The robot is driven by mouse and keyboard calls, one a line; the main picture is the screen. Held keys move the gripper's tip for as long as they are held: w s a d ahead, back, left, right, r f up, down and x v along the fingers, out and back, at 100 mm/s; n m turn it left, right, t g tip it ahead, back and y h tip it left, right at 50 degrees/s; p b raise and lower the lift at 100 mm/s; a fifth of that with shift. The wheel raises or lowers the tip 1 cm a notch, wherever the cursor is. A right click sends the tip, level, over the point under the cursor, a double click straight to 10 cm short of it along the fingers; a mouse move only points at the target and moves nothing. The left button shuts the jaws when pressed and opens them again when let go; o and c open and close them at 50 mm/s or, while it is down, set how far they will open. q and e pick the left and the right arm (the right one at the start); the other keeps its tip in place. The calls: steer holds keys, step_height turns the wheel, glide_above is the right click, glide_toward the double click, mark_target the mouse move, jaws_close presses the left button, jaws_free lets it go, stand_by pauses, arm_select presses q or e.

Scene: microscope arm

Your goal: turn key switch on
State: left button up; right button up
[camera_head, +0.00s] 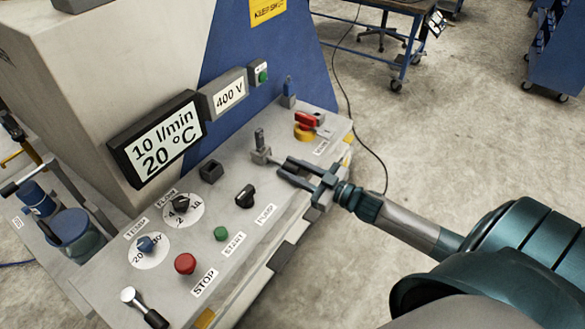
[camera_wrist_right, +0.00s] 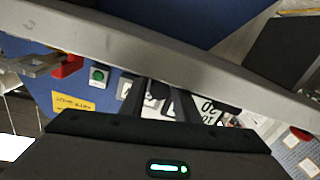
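The sloping grey control panel (camera_head: 225,170) carries several switches. A grey upright piece on a small block (camera_head: 260,148) stands just left of my right gripper; it may be the key switch, but no key is clearly readable. A black rotary knob (camera_head: 245,196) sits lower left, by the PUMP label. A red handle on a yellow base (camera_head: 305,124) stands above the gripper. My right gripper (camera_head: 284,168) is open, its two dark fingers apart with nothing visible between them, near the grey piece; I cannot tell if they touch it. The fingers show in the wrist view (camera_wrist_right: 160,100). My left gripper is out of view.
The panel also holds a red STOP button (camera_head: 185,263), a green START button (camera_head: 221,233), two dials (camera_head: 183,208) and a lever (camera_head: 143,306). A display (camera_head: 158,138) rises behind. A cable and a wheeled table (camera_head: 385,52) are on the floor behind.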

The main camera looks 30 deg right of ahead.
jaws_close()
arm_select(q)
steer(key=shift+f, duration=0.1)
